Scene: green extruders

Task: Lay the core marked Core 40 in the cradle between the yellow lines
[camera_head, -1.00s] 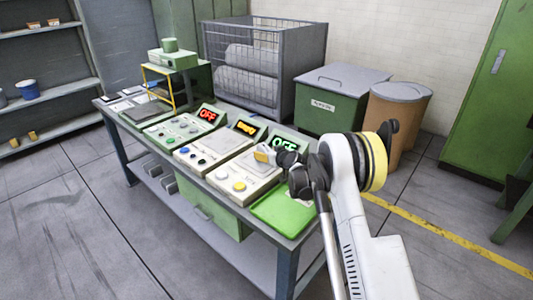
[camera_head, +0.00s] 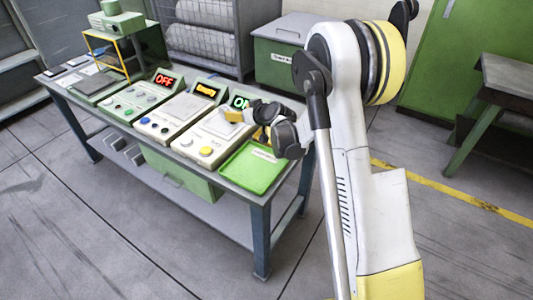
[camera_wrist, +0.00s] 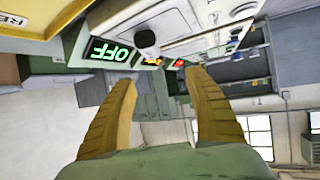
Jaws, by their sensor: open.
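No core marked Core 40 can be made out in either view. No cradle between yellow lines can be made out either. My gripper (camera_head: 232,116) is over the rightmost console on the bench, near its green display. The wrist view shows the gripper (camera_wrist: 160,80) with its two yellow-brown fingers wide apart and nothing between them.
The bench (camera_head: 262,208) carries several consoles, a green tray (camera_head: 250,168) at its right end and a yellow-framed stand (camera_head: 105,55) at its far left. A wire cage (camera_head: 205,40) and a green bin (camera_head: 280,55) stand behind. Floor in front is clear.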

